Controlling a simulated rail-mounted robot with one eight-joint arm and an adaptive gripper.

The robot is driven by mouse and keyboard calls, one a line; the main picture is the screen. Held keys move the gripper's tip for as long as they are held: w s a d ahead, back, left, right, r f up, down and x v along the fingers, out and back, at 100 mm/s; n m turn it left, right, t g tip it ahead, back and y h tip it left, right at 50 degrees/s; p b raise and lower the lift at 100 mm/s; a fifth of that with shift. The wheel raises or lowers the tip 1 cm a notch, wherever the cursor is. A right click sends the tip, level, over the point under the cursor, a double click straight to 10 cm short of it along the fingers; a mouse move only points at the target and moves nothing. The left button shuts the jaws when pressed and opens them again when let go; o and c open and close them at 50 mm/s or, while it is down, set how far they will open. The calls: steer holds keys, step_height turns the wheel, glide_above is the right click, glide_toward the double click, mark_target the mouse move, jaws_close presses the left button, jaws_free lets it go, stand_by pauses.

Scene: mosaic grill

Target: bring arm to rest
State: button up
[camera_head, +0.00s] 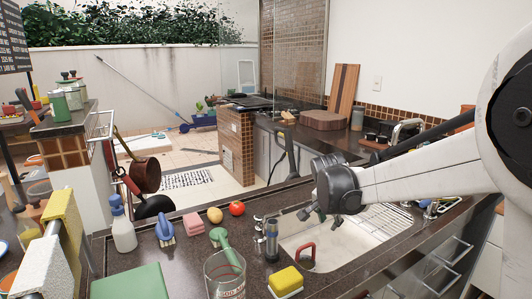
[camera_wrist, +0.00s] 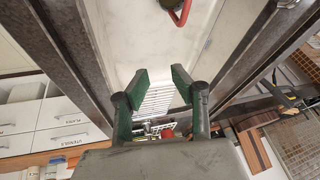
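My arm reaches in from the right in the camera_head view. My gripper (camera_head: 322,214) hangs above the sink (camera_head: 345,258), apart from its basin. In the wrist view the two green-padded fingers of my gripper (camera_wrist: 159,79) are spread, with nothing between them. A red-handled item (camera_head: 306,258) is in the left part of the sink; its red loop also shows at the top of the wrist view (camera_wrist: 181,14).
Left of the sink stand a dark bottle (camera_head: 271,240), a clear measuring cup (camera_head: 225,276) and a yellow sponge (camera_head: 286,281). A tomato (camera_head: 237,208), a spray bottle (camera_head: 122,229) and a blue brush (camera_head: 165,230) are further left.

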steer(key=s+r+n, duration=0.2)
steer(key=s+r, duration=0.4)
steer(key=s, duration=0.3)
steer(key=s+d+n+t+y, duration=0.1)
steer(key=s+n, duration=0.6)
steer(key=s, duration=1.8)
steer(key=shift+s+f+t+y, duration=0.2)
steer(key=shift+f+t+y, duration=0.25)
steer(key=shift+t+y, duration=0.2)
